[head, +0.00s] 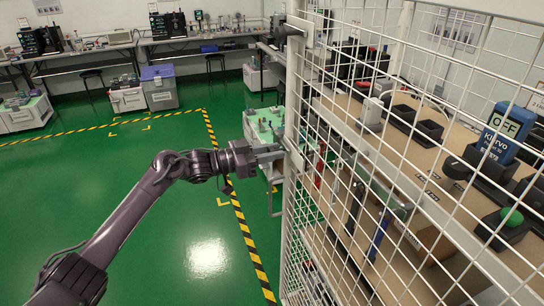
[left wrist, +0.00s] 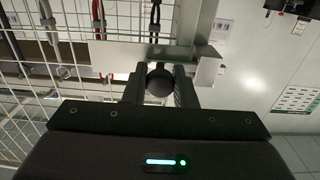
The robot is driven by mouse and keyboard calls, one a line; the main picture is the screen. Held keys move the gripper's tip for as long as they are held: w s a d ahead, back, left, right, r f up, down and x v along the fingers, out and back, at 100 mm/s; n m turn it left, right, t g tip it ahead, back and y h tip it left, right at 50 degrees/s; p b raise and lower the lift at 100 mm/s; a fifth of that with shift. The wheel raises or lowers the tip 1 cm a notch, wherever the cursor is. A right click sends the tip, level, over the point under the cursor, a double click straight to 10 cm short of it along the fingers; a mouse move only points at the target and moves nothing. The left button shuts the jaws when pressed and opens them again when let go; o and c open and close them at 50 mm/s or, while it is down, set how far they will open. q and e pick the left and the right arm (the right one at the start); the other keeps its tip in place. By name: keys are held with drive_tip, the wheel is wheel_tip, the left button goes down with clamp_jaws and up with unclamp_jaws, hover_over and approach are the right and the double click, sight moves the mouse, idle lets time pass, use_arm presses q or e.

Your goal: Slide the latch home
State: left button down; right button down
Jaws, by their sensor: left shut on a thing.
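My left gripper (head: 272,153) reaches in from the left to the edge post of a white mesh cage door, at about mid-height. In the left wrist view my left gripper (left wrist: 160,92) has its two fingers on either side of a dark round latch knob (left wrist: 160,80) and is shut on it. The knob sits in front of a pale horizontal latch plate (left wrist: 110,56). A bent metal bracket (left wrist: 208,66) stands just right of the fingers. In the head view the knob is hidden by the gripper. How far the bolt goes into the bracket I cannot tell. My right gripper is not in view.
The white mesh (head: 400,130) fills the right side. A dark fitting (head: 284,32) is higher on the post. The green floor at left is open.

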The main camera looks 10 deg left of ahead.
use_arm(q)
drive_tip(key=c, duration=1.6)
unclamp_jaws()
drive_tip(key=shift+w+a+r, duration=0.15)
drive_tip(key=o, duration=0.4)
drive_tip(key=shift+w, duration=0.1)
drive_tip(key=b+v, duration=0.2)
drive_tip(key=v, duration=0.6)
